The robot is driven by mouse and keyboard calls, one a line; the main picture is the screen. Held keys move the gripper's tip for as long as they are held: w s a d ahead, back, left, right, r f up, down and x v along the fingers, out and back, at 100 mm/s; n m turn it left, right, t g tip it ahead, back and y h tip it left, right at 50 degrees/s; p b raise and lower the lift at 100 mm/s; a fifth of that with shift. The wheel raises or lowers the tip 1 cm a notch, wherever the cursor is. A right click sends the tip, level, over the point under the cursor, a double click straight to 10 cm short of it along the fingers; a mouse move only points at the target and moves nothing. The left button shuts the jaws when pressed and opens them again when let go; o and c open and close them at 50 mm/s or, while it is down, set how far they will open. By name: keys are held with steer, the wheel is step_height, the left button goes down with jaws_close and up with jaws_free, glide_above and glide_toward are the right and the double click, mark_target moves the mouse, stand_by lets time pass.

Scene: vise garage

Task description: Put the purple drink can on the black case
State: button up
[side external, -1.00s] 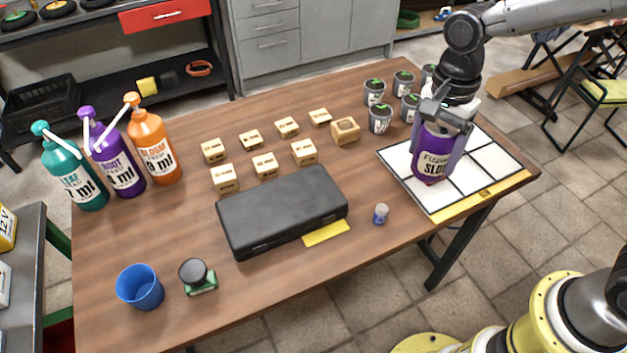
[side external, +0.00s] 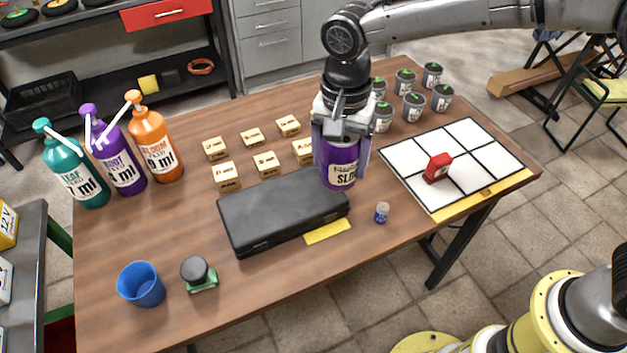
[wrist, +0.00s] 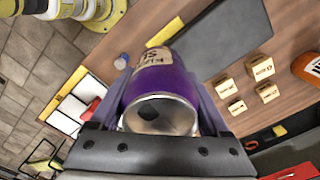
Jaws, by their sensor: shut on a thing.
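The purple drink can (side external: 340,168) is upright between the fingers of my gripper (side external: 341,160). My gripper is shut on it. The can appears held above the table, by the right end of the black case; its exact height is hard to tell. The wrist view shows the can (wrist: 165,88) from its silver end, with a finger on either side. The black case (side external: 280,212) lies closed and flat on the table, its top bare. It also shows in the wrist view (wrist: 210,40), beyond the can.
Several wooden blocks (side external: 266,163) stand behind the case. A yellow strip (side external: 327,232) and a small vial (side external: 382,212) lie in front and right. A red block (side external: 437,167) sits on the white grid board (side external: 470,150). Several grey pots (side external: 413,105) stand behind; a blue cup (side external: 140,285) is front left.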

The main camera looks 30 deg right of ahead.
steer(key=w+f, duration=0.1)
steer(key=f, duration=0.1)
steer(key=w+a+f, duration=0.2)
steer(key=f, duration=0.1)
steer(key=shift+w+a+f, duration=0.25)
steer(key=shift+w+f, duration=0.05)
steer(key=shift+w, duration=0.05)
steer(key=shift+f, duration=1.6)
steer(key=shift+f, duration=0.2)
steer(key=o, duration=1.2)
steer(key=shift+c, duration=0.2)
step_height(320, 180, up, 12)
steer(key=shift+r, duration=0.25)
